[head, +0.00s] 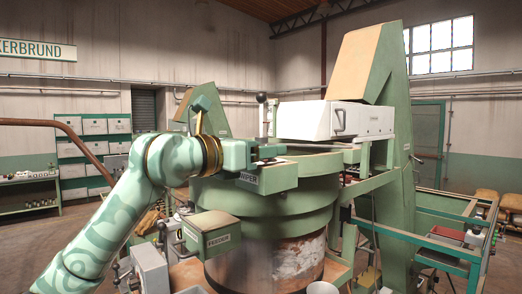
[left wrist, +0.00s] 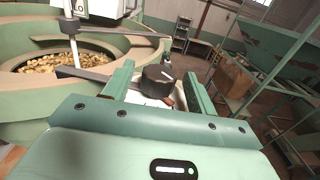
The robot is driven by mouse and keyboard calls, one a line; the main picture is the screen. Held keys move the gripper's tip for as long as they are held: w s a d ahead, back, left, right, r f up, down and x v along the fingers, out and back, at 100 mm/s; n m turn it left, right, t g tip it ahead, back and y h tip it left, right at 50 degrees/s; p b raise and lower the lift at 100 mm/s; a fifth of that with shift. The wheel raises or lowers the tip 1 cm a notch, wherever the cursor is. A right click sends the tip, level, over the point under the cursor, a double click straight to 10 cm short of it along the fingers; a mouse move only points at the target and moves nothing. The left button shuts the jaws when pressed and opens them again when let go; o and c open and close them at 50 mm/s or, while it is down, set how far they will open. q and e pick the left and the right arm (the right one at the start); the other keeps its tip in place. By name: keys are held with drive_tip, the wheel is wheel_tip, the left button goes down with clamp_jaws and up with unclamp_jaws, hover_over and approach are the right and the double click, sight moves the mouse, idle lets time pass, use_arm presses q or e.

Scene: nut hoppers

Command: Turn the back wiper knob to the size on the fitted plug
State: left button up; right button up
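My left gripper (head: 268,154) reaches in from the left over the box with a label ending in "IPER" (head: 248,178), at the hopper's rim. In the left wrist view its two green fingers (left wrist: 158,84) are open. A dark round knob with a pale line on top (left wrist: 157,79) shows between them, with a gap on each side; I cannot tell if the fingers are level with it. A pale plate with dark marks lies just under the knob, partly hidden. I cannot make out the fitted plug. My right gripper is in neither view.
The round green hopper (head: 265,208) holds nuts (left wrist: 72,62) and has a dark bar (left wrist: 85,73) across it. A white housing (head: 335,119) stands above it. A lever with a dark ball (head: 261,98) rises behind my gripper. Green rails (head: 420,238) stand at right.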

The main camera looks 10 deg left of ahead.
use_arm(q)
drive_tip(key=shift+s+a+f, duration=0.1)
drive_tip(key=shift+a, duration=0.05)
drive_tip(key=b+v, duration=0.6)
drive_tip(key=v, duration=1)
drive_tip(key=shift+b, duration=0.3)
